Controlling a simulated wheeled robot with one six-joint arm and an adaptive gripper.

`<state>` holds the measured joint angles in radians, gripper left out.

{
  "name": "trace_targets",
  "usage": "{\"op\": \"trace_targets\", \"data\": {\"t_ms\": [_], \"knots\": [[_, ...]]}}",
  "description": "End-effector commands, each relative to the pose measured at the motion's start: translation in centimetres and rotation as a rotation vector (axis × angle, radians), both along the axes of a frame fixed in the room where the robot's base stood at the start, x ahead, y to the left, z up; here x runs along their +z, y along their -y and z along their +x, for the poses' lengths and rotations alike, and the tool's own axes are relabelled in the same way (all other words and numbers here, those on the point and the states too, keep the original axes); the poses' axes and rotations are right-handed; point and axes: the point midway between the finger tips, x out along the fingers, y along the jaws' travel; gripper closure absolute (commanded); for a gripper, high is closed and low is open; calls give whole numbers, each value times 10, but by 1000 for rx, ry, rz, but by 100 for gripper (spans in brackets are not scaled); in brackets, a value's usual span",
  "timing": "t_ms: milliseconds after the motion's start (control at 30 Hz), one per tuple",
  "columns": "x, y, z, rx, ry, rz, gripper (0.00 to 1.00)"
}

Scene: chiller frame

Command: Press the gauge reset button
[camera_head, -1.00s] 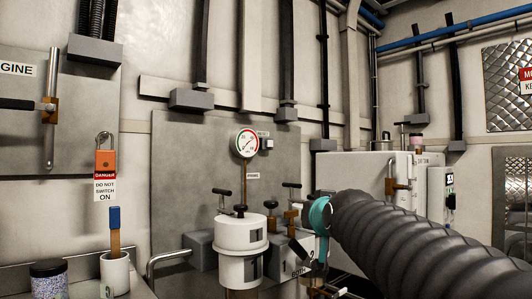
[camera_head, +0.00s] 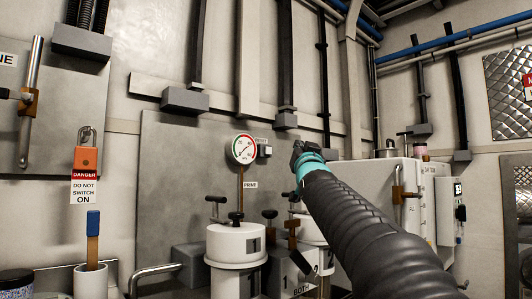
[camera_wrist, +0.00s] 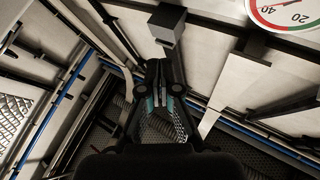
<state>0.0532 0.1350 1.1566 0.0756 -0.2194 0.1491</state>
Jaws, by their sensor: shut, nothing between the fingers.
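The round gauge (camera_head: 242,148) has a white face with a green and red rim and stands on a thin brown stem. In the wrist view my shut fingers (camera_wrist: 160,88) hold nothing. Part of the gauge (camera_wrist: 286,12) shows at the top right there. A grey box (camera_wrist: 167,27) shows beyond the fingers; I cannot tell whether it is the reset box.
White numbered canisters (camera_head: 236,243) with black handles stand below the gauge. A grey conduit block (camera_head: 285,120) is on the wall above my gripper. A white cabinet (camera_head: 365,178) stands to the right behind my arm. A lockout tag (camera_head: 84,190) hangs at left.

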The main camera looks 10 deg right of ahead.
Motion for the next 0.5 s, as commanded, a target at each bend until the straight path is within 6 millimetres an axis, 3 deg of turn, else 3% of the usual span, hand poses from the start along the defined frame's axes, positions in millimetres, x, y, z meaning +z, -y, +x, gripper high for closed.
{"op": "trace_targets", "data": {"t_ms": [167,500], "knots": [[1,-5,7,3,-2,0,100],[5,-30,42,7,-3,0,100]]}}
